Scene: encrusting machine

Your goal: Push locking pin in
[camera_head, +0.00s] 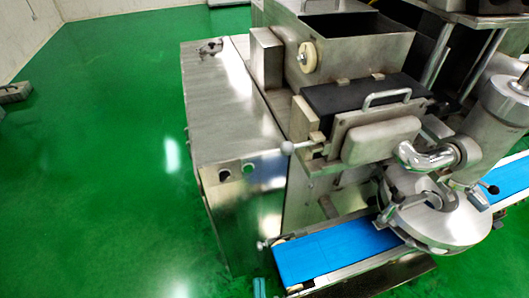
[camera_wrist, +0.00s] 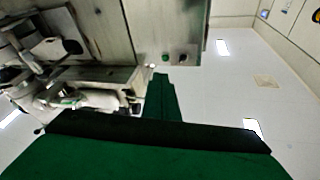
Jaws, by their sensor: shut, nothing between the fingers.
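A short metal rod with a pale round knob, which looks like the locking pin (camera_head: 288,148), sticks out to the left from the side of the hopper front in the head view. How deep it sits cannot be told. My gripper (camera_wrist: 160,82) shows in the wrist view as a dark green finger shape, shut and empty. A small teal tip at the bottom edge of the head view looks like my gripper (camera_head: 259,288), below and left of the knob and well apart from it. I cannot make out the pin in the wrist view.
The steel machine body (camera_head: 225,110) stands left of the hopper (camera_head: 355,48). A blue conveyor belt (camera_head: 335,252) runs below. A cream knob (camera_head: 307,57) and a handle (camera_head: 387,97) stick out above.

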